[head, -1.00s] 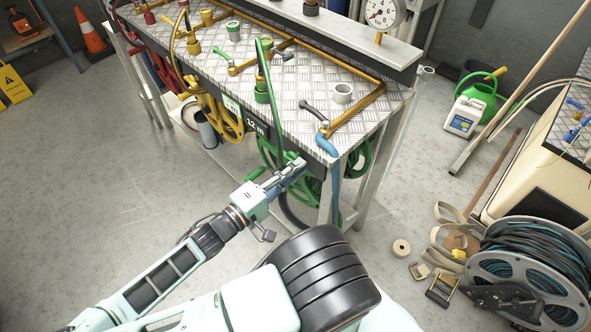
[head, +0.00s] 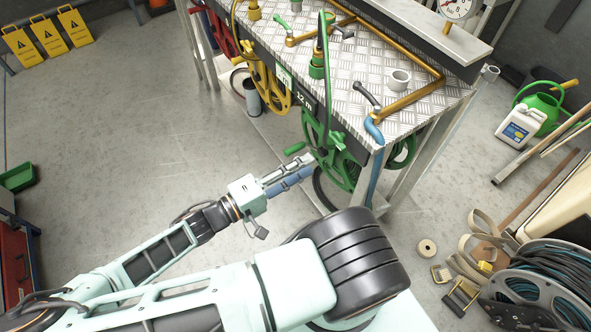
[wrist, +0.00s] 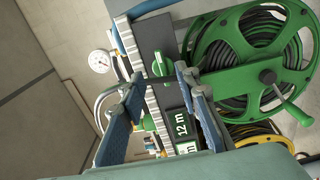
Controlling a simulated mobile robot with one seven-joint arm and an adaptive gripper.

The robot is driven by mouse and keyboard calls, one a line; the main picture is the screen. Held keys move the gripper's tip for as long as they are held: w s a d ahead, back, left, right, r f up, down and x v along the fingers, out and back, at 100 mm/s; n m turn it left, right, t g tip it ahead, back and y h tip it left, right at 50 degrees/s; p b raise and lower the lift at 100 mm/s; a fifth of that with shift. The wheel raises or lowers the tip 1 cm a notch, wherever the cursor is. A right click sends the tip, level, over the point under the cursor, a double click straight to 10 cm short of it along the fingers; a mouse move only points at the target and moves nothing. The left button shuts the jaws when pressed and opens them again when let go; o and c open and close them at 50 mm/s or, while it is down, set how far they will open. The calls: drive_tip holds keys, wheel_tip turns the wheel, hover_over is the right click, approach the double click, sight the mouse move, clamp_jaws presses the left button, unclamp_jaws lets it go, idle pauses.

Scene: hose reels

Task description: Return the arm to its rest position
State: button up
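My arm reaches out from the lower left in the head view. My gripper (head: 308,168) is in open air just left of the green hose reel (head: 341,163), which hangs on the front of the metal bench (head: 385,50). In the wrist view my gripper (wrist: 160,76) has its two blue fingers spread apart with a gap between them and nothing held. The green reel (wrist: 252,52) with its dark hose and crank knob fills the right of that view. A "12 m" label (wrist: 181,130) shows behind the fingers.
A yellow reel (head: 268,88) hangs farther left on the bench. A drum of dark hose (head: 545,290), straps and a tape roll (head: 427,248) lie on the floor at right. Yellow floor signs (head: 47,36) stand at upper left.

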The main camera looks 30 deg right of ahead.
drive_tip(key=shift+a, duration=1)
